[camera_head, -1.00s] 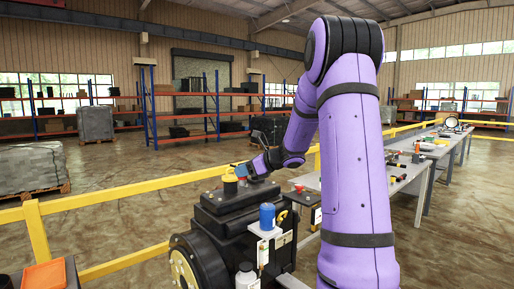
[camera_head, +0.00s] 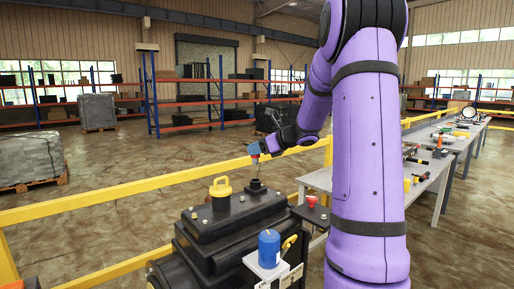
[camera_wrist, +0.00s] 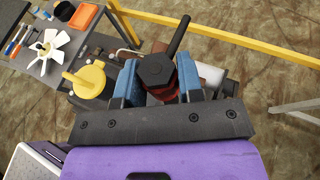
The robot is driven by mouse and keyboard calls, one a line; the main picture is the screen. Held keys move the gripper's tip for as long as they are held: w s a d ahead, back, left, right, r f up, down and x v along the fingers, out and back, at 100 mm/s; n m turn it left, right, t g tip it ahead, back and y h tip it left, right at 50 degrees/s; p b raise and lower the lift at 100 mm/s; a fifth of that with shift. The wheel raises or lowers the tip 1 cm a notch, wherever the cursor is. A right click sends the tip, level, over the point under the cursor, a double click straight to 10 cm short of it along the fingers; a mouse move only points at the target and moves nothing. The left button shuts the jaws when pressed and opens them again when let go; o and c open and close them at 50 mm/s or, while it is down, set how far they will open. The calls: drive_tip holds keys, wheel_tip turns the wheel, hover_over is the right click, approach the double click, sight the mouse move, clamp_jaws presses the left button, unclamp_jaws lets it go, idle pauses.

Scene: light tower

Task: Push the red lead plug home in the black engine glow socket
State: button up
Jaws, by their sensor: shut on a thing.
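My gripper (camera_wrist: 160,80) has blue fingers shut on the red lead plug (camera_wrist: 160,92). The plug has a black hexagonal top and a black stem angled up to the right in the wrist view. In the head view, my gripper (camera_head: 262,150) holds the plug (camera_head: 253,149) in the air above the engine, small and partly hidden. A short black fitting (camera_head: 257,187), which looks like the glow socket, stands on the black engine's top (camera_head: 235,220). A clear gap shows between plug and fitting. The wrist view does not clearly show the socket.
A yellow cap (camera_head: 220,188) stands left of the fitting. A red knob (camera_head: 311,200) on a dark box is to the right, and a blue cylinder (camera_head: 269,248) is in front. A yellow rail (camera_head: 130,188) runs behind. Long workbenches (camera_head: 430,180) stand at right.

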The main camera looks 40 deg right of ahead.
sight(256, 163)
drive_tip(key=shift+f, duration=2.4)
drive_tip(key=shift+f, duration=1.6)
drive_tip(key=o, duration=1.1)
drive_tip(key=shift+s, duration=0.1)
drive_tip(key=v, duration=1)
drive_tip(key=shift+s+d+r, duration=0.15)
drive_tip(key=shift+s+d, duration=0.05)
drive_tip(key=shift+s, duration=0.05)
